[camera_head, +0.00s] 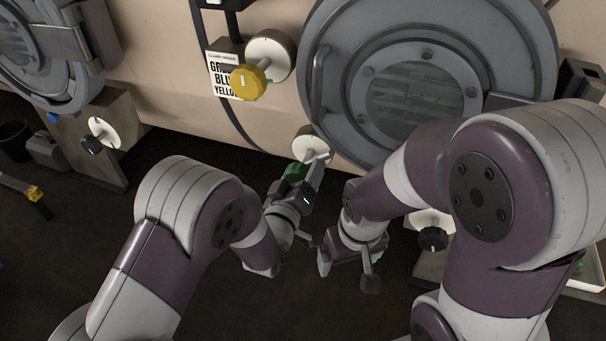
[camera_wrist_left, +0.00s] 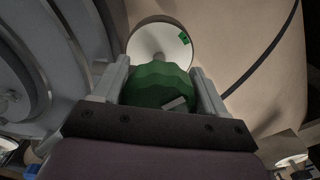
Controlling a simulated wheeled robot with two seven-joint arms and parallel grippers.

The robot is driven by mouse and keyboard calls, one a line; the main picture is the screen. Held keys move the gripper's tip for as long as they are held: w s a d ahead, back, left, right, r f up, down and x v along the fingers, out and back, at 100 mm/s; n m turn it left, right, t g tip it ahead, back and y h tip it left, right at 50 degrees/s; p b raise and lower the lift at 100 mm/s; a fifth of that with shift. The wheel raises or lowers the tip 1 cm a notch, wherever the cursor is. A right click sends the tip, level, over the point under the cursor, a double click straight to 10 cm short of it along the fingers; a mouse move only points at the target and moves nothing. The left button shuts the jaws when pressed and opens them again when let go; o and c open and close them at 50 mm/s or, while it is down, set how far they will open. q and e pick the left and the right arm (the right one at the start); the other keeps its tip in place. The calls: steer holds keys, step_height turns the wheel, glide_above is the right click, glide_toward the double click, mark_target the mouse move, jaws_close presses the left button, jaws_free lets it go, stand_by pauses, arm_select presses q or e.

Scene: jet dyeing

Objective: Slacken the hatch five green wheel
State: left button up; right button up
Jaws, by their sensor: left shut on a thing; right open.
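The green wheel (camera_head: 295,171) sits low on the vessel, below and left of the large round hatch (camera_head: 427,80), in front of a white disc (camera_head: 311,148). In the left wrist view the green wheel (camera_wrist_left: 160,86) has a scalloped rim and a pale mark on its face. The white disc (camera_wrist_left: 160,42) behind it bears a small green mark. My left gripper (camera_head: 304,178) is shut on the green wheel, one finger on each side; it also shows in the left wrist view (camera_wrist_left: 160,92). My right gripper (camera_head: 346,274) is open and empty, to the right and lower.
A yellow wheel (camera_head: 248,82) with a white disc stands up and left, beside a printed sign (camera_head: 222,72). Black knobs (camera_head: 433,238) and (camera_head: 92,144) sit lower right and left. The second hatch (camera_head: 40,55) is at upper left. The dark floor between is open.

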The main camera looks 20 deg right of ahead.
arm_select(q)
steer(key=m+b, duration=0.1)
steer(key=m, duration=0.2)
steer(key=shift+f+b, duration=0.15)
steer(key=shift+b, duration=0.2)
steer(key=m+b, duration=0.2)
steer(key=m, duration=0.3)
steer(key=shift+w+a, duration=0.1)
steer(key=shift+a, duration=0.05)
steer(key=m+b, duration=0.1)
steer(key=m, duration=0.3)
steer(key=m+b, duration=0.1)
steer(key=m, duration=0.4)
steer(key=shift+w+a+b, duration=0.1)
steer(key=shift+a+b, duration=0.05)
steer(key=shift+b, duration=0.25)
steer(key=m, duration=0.3)
steer(key=m+b, duration=0.1)
steer(key=shift+r+m, duration=0.3)
steer(key=m, duration=0.4)
steer(key=shift+r+b, duration=0.1)
steer(key=shift+b, duration=0.3)
steer(key=m, duration=0.5)
steer(key=shift+r, duration=0.1)
steer(key=m, duration=0.4)
steer(key=shift+r+b, duration=0.1)
steer(key=shift+b, duration=0.25)
steer(key=shift+m, duration=0.3)
